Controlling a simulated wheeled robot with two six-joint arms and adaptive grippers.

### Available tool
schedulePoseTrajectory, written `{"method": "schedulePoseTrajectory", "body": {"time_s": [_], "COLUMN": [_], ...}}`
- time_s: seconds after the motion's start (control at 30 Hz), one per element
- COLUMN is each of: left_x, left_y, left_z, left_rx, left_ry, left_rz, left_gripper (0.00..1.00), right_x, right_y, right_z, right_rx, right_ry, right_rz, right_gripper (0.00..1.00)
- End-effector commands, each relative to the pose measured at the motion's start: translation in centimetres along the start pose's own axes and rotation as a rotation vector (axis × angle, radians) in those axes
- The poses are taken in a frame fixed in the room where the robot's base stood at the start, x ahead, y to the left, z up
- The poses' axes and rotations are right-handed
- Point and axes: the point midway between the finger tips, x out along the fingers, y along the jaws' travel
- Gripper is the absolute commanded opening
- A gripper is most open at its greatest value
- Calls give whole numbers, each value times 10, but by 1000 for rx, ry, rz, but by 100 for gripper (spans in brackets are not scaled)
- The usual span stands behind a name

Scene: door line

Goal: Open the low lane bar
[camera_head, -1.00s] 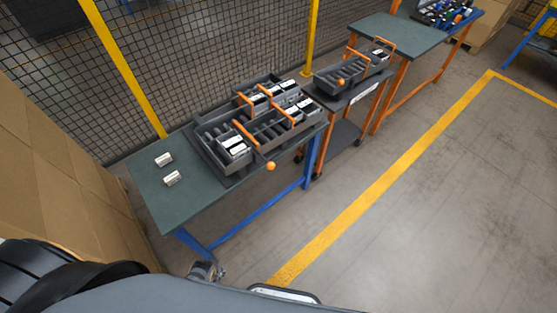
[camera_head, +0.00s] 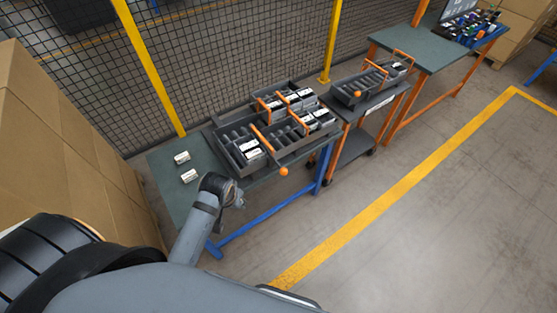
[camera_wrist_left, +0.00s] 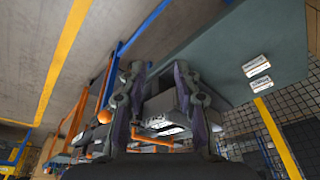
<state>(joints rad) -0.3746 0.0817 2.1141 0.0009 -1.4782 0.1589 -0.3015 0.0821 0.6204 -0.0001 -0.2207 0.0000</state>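A dark grey laned tray (camera_head: 222,150) holding several white-labelled boxes sits on the blue-legged table. An orange bar (camera_head: 262,140) lies low across its front lanes. An orange ball knob (camera_head: 283,171) sits at the bar's near end, beyond the table's front edge. Upright orange bars (camera_head: 292,101) stand behind it. My left gripper (camera_head: 236,195) is at the table's front edge, left of the knob and apart from it. In the left wrist view its two fingers (camera_wrist_left: 158,75) are spread, nothing between them, and the orange knob (camera_wrist_left: 104,117) shows left of them. My right gripper is out of view.
Two small white boxes (camera_head: 185,167) lie on the table's left part. A cart (camera_head: 350,112) with another tray stands to the right, then a green-topped table (camera_head: 415,46). Cardboard boxes (camera_head: 75,150) are at left, mesh fence behind. The floor at right is clear.

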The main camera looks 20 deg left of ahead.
Motion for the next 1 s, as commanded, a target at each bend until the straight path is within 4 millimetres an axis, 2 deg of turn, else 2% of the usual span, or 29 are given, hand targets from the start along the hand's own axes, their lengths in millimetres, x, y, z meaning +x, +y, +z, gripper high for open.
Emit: {"method": "schedulePoseTrajectory", "body": {"time_s": [0.03,0.1,0.37,0.6,0.7,0.83,1.0], "left_x": [-10,-15,-16,-23,-30,-34,-28], "left_y": [4,8,33,73,87,94,94], "left_z": [-16,-31,-94,-168,-191,-200,-199], "left_rx": [-48,-120,-388,-659,-741,-782,-784], "left_ry": [0,-12,-75,-171,-203,-221,-222], "left_rz": [7,13,39,55,53,48,47], "left_gripper": [32,32,32,32,32,32,32], "right_x": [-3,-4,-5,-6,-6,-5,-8], "right_y": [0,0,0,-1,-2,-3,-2], "right_z": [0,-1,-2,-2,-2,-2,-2], "right_rx": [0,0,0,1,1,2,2], "right_ry": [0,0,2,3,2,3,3], "right_rz": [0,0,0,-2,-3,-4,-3], "right_gripper": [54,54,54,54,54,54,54]}}
